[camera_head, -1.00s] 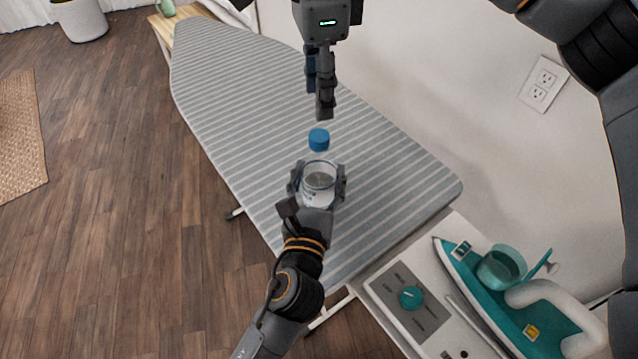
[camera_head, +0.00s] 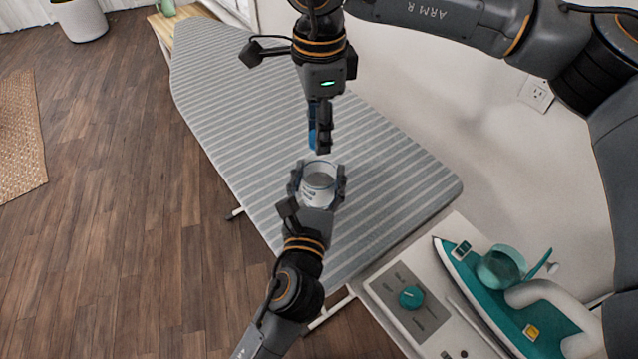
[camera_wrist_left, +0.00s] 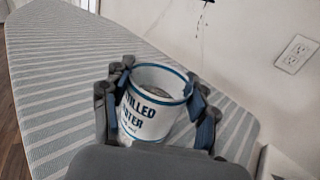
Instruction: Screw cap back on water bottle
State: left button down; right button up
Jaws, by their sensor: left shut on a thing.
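The water bottle (camera_head: 318,182) is a clear and white open-topped container with a blue rim. In the left wrist view the bottle (camera_wrist_left: 150,115) shows dark blue lettering and an uncovered mouth. My left gripper (camera_head: 318,183) is shut around its sides and holds it upright.
The striped ironing board (camera_head: 240,110) lies under both grippers, with free room toward its far end. A teal iron (camera_head: 500,300) and a control panel with a teal knob (camera_head: 411,298) are at the lower right. A wall (camera_head: 440,110) with an outlet (camera_head: 536,94) runs along the right.

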grip_shut()
jog(key=o, duration=0.6)
grip_release()
jog(key=shift+r, duration=0.1)
notch_tip(320, 180, up, 12)
jog(key=shift+f, duration=0.1)
pick_arm(q)
jog(key=shift+c, duration=1.6)
grip_release()
